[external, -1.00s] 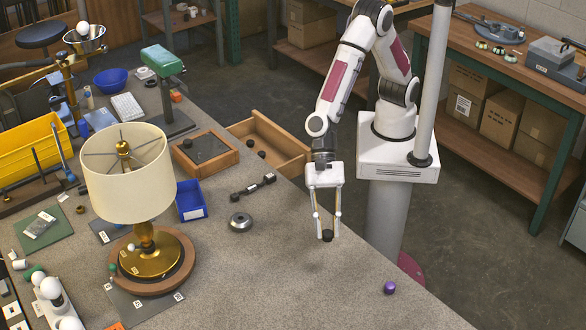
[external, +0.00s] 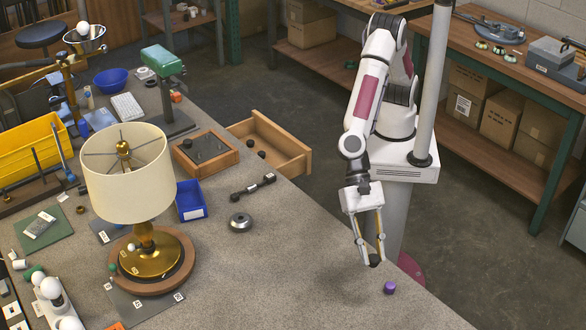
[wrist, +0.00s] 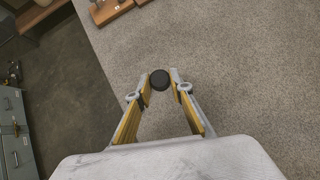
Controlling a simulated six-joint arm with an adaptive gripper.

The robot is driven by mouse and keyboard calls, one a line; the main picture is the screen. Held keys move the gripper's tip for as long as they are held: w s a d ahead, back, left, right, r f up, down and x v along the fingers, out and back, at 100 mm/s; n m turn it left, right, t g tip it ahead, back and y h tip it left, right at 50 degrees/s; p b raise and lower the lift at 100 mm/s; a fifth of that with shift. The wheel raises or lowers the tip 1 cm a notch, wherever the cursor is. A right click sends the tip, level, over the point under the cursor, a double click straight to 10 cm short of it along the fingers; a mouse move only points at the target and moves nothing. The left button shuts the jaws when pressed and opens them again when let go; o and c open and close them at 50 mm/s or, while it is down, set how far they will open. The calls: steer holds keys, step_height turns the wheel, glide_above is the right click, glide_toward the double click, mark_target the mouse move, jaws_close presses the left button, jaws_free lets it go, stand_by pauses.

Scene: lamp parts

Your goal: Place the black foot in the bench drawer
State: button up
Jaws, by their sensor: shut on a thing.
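My gripper (external: 374,262) is shut on a small round black foot (external: 374,264), held between the fingertips near the bench's right edge. In the wrist view the foot (wrist: 159,80) shows as a dark disc between the tips of my gripper (wrist: 159,82). The bench drawer (external: 290,160) is a wooden tray pulled open past the bench's far edge, left of my arm and well apart from the foot. A small dark piece (external: 262,154) lies inside the drawer.
A purple knob (external: 390,287) stands close to my gripper, to its lower right. The bench middle is clear.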

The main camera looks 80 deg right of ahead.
steer(key=shift+f, duration=0.1)
stand_by(0.3)
steer(key=shift+f, duration=3.05)
steer(key=shift+f, duration=1.9)
steer(key=shift+f, duration=0.15)
steer(key=o, duration=0.6)
steer(key=v, duration=1.2)
